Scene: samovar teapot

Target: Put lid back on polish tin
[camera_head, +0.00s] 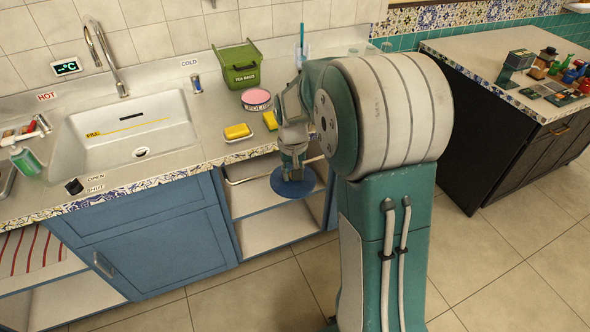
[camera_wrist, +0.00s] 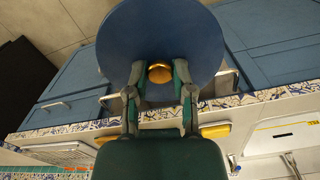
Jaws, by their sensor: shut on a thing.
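The polish tin (camera_head: 257,107) stands open on the counter, right of the sink, with a pink surface showing inside its rim. The lid is a wide blue disc (camera_head: 297,190) with a gold knob, which shows clearly in the wrist view (camera_wrist: 160,25). My gripper (camera_wrist: 160,74) is shut on the lid's knob. In the head view my gripper (camera_head: 292,176) holds the lid out in front of the counter edge, by the open shelf and lower than the tin. The tin is not recognisable in the wrist view.
A yellow sponge (camera_head: 237,131) lies in front of the tin, and another yellow piece (camera_head: 270,120) lies beside it. A green tea waste bin (camera_head: 238,68) stands behind. The sink (camera_head: 130,130) is to the left. The patterned counter edge (camera_head: 150,182) lies between lid and tin.

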